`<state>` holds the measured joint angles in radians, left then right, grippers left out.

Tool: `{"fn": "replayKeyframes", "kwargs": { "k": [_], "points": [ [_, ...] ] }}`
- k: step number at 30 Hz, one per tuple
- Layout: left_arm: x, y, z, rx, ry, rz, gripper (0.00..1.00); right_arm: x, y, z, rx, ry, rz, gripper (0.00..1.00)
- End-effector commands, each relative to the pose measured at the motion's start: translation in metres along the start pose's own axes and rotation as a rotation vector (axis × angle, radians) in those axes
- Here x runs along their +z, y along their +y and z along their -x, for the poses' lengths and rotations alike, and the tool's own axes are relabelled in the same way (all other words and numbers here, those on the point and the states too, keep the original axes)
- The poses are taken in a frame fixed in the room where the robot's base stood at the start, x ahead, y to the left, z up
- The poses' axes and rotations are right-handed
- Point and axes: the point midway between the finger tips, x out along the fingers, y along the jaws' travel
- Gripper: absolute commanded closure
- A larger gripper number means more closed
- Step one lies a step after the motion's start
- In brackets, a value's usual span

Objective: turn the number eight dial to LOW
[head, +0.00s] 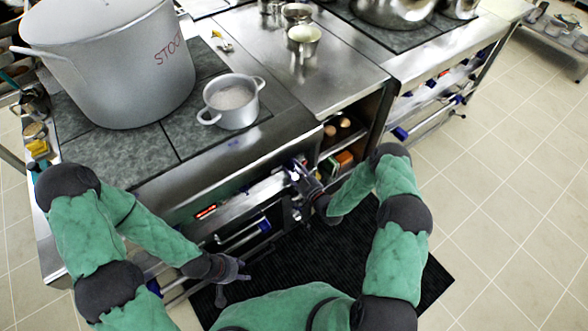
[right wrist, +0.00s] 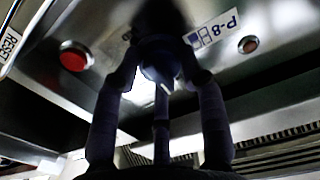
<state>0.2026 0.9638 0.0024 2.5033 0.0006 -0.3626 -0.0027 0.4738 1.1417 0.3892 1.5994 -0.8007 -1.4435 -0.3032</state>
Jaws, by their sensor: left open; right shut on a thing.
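The number eight dial (right wrist: 160,72) is a dark blue knob on the steel front panel, beside a label reading "P-8" (right wrist: 222,24) in the right wrist view. My right gripper (right wrist: 160,82) is shut on it, with its fingers around the knob. In the head view my right gripper (head: 299,174) is at the right end of the stove's front panel and hides most of the dial. The dial's pointer and its setting marks cannot be made out. My left gripper (head: 230,277) is open and empty, low in front of the stove near the oven handle.
A red round button (right wrist: 75,57) and a "RESET" label (right wrist: 10,45) are left of the dial. A large stockpot (head: 110,65) and a small pot (head: 232,103) stand on the stove top. An open shelf (head: 340,160) with food is right of the panel.

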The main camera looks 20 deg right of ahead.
Motion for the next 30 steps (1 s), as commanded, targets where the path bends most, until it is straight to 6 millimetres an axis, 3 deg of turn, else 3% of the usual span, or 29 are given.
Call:
{"fn": "replayKeyframes", "kwargs": {
  "k": [11,30],
  "points": [
    [0.000,-0.004,-0.011,0.000,0.000,0.000,0.56,-0.002,0.000,-0.002,-0.007,0.009,-0.203,0.92],
    [-0.001,-0.013,-0.035,0.000,0.000,0.000,0.56,-0.003,0.003,-0.003,-0.010,0.011,-0.805,0.92]
  ]
}}
